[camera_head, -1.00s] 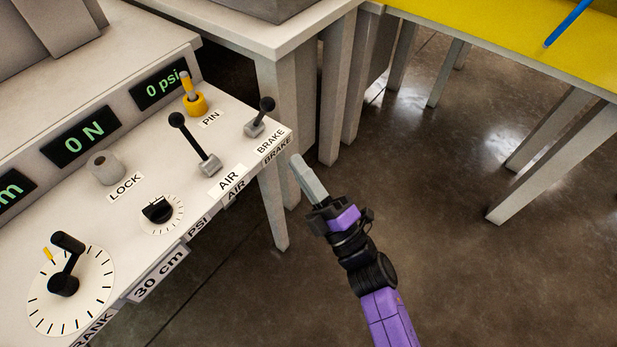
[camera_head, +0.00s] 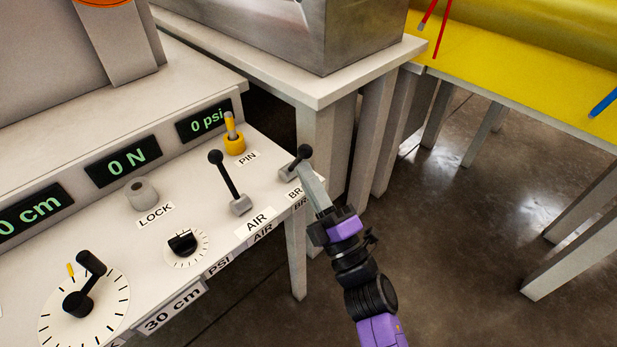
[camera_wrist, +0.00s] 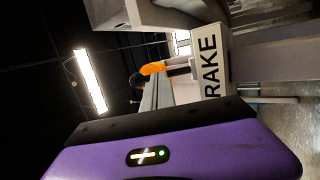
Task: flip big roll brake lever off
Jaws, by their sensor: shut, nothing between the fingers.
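The brake lever (camera_head: 303,154) is a short black lever with a round knob on a grey base, at the right end of the white control panel (camera_head: 215,215). It leans up and to the right. My gripper (camera_head: 305,168) is shut and empty, with its grey fingertips right at the lever, close below the knob. I cannot tell whether they touch. The fingers cover part of the BRAKE label. In the wrist view, my gripper (camera_wrist: 157,90) points toward a dark round shape, probably the lever's knob (camera_wrist: 137,80), beside the BRAKE label (camera_wrist: 210,62).
The taller AIR lever (camera_head: 228,180) stands left of the brake lever. The yellow PIN (camera_head: 233,140) is behind them. The LOCK knob (camera_head: 141,195), PSI dial (camera_head: 184,244) and crank (camera_head: 82,290) are farther left. A white table (camera_head: 320,88) stands behind. Open floor lies to the right.

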